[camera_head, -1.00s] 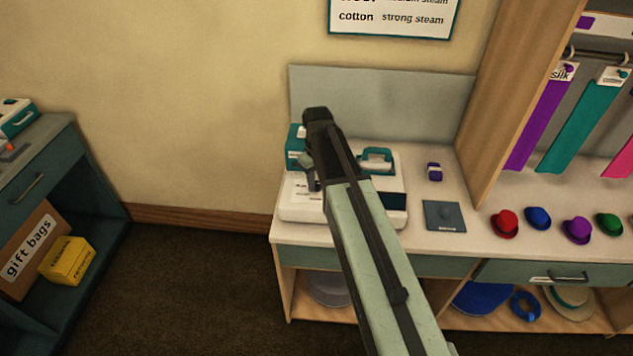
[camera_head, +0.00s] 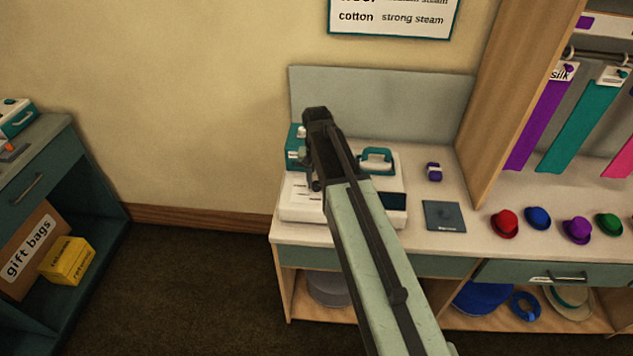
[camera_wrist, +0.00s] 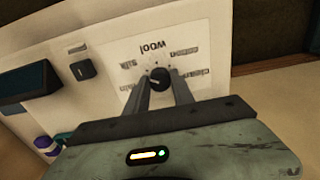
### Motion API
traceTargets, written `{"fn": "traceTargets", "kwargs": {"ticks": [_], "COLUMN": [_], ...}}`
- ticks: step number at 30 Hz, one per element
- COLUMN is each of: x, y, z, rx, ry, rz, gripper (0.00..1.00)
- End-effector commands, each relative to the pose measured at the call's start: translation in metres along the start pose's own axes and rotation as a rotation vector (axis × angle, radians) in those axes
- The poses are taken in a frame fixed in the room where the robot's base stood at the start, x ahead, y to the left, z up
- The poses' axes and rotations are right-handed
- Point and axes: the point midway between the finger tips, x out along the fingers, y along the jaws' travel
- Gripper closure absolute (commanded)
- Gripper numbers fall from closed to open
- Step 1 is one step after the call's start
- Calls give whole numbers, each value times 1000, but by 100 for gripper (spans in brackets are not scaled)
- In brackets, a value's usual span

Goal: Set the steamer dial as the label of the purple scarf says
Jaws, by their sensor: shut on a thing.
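The steamer (camera_head: 300,208) is a white and teal machine on the counter, partly hidden by my arm. In the wrist view its black dial (camera_wrist: 158,75) sits on a white panel marked upside down with wool, silk, cotton and other words. My gripper (camera_wrist: 160,86) has its two fingers closed on the dial, one on each side. I cannot tell clearly which word the dial's pointer faces.
A wall chart (camera_head: 393,16) has a row reading cotton, strong steam; its upper part is cut off. A teal scarf (camera_head: 583,125) hangs beside the purple one. Several small hats, a purple item (camera_head: 433,172) and a dark plate (camera_head: 444,215) lie right of the steamer.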

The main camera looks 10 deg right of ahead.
Motion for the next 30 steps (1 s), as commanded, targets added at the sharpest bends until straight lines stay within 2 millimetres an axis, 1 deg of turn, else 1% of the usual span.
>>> {"fn": "traceTargets", "kwargs": {"ticks": [9, 22, 23, 24, 25, 30], "x": [0, 0, 0, 0, 0, 0], "y": [0, 0, 0, 0, 0, 0], "z": [-1, -2, -2, -2, -1, -1], "rx": [85, 93, 93, 93, 93, 93], "ry": [3, 4, 4, 4, 4, 2], "rz": [-1, -1, -1, -2, -1, -1], "gripper": [100, 100, 68, 57, 49, 49]}}
